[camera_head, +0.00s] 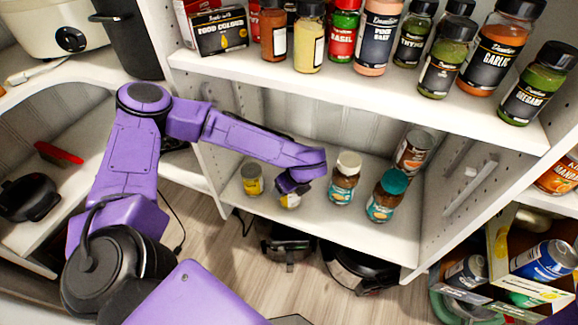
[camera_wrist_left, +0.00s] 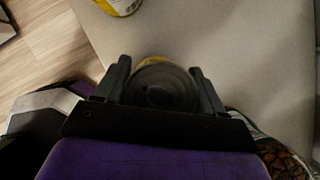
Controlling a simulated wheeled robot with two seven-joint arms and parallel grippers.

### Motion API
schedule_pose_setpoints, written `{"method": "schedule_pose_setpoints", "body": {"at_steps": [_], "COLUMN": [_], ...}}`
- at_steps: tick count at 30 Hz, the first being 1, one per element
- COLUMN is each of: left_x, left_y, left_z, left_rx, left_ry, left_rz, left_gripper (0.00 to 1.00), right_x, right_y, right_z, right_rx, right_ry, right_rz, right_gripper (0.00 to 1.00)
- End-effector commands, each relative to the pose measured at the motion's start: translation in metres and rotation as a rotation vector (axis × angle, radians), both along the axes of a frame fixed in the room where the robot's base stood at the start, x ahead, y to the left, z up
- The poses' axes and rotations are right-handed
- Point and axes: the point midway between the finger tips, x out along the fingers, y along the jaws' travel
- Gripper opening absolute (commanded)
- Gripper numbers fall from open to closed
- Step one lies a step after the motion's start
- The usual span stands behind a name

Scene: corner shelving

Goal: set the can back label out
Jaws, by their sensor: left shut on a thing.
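My left gripper (camera_head: 293,187) reaches onto the lower shelf (camera_head: 325,235) and is shut on a small can (camera_head: 290,201) with yellow and white on its side. In the left wrist view the can's dark round end (camera_wrist_left: 160,88) sits between the two fingers (camera_wrist_left: 163,82), with a bit of yellow at its far edge. The gripper hides most of the can, so I cannot tell which way its label faces or whether its base touches the shelf. A second yellow can (camera_head: 252,180) stands to its left, apart from it, and also shows in the wrist view (camera_wrist_left: 120,4). My right gripper is out of view.
A white-lidded jar (camera_head: 344,178) and a teal-lidded jar (camera_head: 386,196) stand just right of the gripper, with a brown can (camera_head: 413,151) behind them. The upper shelf (camera_head: 350,92), full of spice jars, overhangs the arm. The shelf's front edge is clear.

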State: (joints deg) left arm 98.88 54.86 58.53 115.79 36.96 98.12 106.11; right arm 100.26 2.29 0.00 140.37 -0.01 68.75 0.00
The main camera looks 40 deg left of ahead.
Motion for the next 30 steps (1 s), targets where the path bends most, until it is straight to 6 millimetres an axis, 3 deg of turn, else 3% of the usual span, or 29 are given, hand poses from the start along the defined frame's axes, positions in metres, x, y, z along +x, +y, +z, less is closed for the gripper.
{"method": "schedule_pose_setpoints", "body": {"at_steps": [13, 14, 16, 25, 30], "left_x": [0.000, 0.000, 0.000, 0.000, -0.003], "left_y": [0.000, 0.000, 0.000, -0.001, -0.011], "left_z": [-0.007, -0.006, -0.006, -0.004, 0.024], "left_rx": [0.000, 0.000, 0.000, 0.000, -0.001], "left_ry": [-0.001, -0.001, -0.001, 0.000, -0.005], "left_rz": [0.000, 0.000, 0.000, -0.001, -0.003], "left_gripper": [0.25, 0.79, 0.99, 0.99, 0.99], "right_x": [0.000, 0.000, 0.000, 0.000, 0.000], "right_y": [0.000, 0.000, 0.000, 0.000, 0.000], "right_z": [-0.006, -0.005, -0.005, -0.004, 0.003], "right_rx": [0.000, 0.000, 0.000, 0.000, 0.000], "right_ry": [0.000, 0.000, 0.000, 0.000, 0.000], "right_rz": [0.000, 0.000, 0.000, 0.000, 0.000], "right_gripper": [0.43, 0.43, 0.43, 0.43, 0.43]}}
